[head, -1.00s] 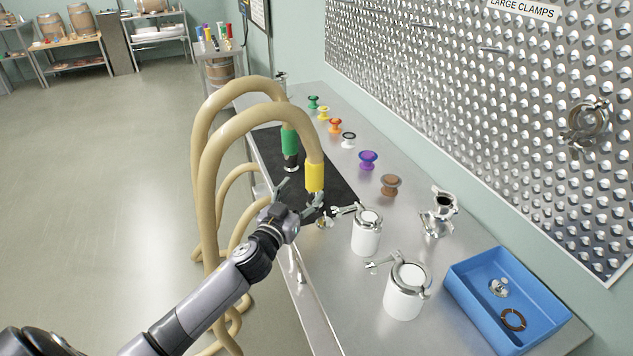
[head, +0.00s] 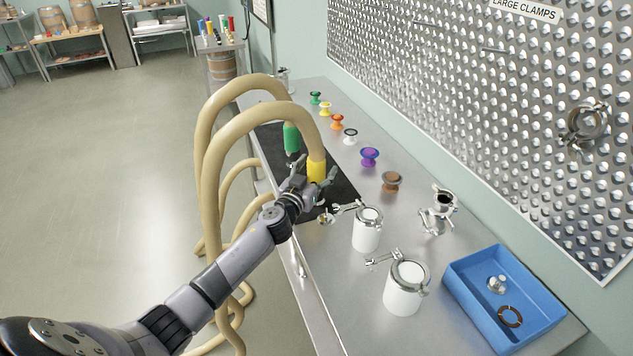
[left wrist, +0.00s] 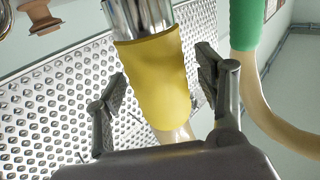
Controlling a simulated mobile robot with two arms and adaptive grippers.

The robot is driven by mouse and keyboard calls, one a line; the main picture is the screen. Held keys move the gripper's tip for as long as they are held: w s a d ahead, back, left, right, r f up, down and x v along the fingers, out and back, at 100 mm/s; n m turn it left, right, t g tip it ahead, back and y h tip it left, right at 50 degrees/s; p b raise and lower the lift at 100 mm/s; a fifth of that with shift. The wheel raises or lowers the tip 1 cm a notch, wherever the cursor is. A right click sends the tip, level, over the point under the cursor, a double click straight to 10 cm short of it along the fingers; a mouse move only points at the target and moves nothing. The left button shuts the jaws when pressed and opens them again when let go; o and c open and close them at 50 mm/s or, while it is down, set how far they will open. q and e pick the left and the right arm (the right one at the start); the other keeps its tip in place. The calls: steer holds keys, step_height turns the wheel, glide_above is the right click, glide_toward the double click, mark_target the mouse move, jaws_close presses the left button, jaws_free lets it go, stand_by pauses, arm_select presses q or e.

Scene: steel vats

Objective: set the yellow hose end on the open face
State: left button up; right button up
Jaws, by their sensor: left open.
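The yellow hose end (head: 316,172), a yellow sleeve on a thick beige hose, hangs over the black mat (head: 343,192). In the left wrist view the yellow sleeve (left wrist: 158,80) has a steel end piece (left wrist: 138,18). My left gripper (head: 317,182) is open, with its fingers apart on either side of the sleeve; the left wrist view shows gaps beside both fingers (left wrist: 160,76). A steel fitting (head: 438,212) with a dark opening stands on the bench to the right. I cannot tell which part is the open face. My right gripper is not in view.
The green hose end (head: 291,139) hangs just behind. Two white canisters with clamps (head: 366,232) (head: 404,290) stand in front and right. Several coloured spools (head: 369,157) line the bench's back. A blue tray (head: 466,307) is at the right. A studded panel covers the wall.

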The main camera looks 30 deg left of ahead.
arm_select(q)
steer(key=shift+c, duration=0.4)
jaws_close()
stand_by(0.4)
steer(key=shift+r, duration=0.15)
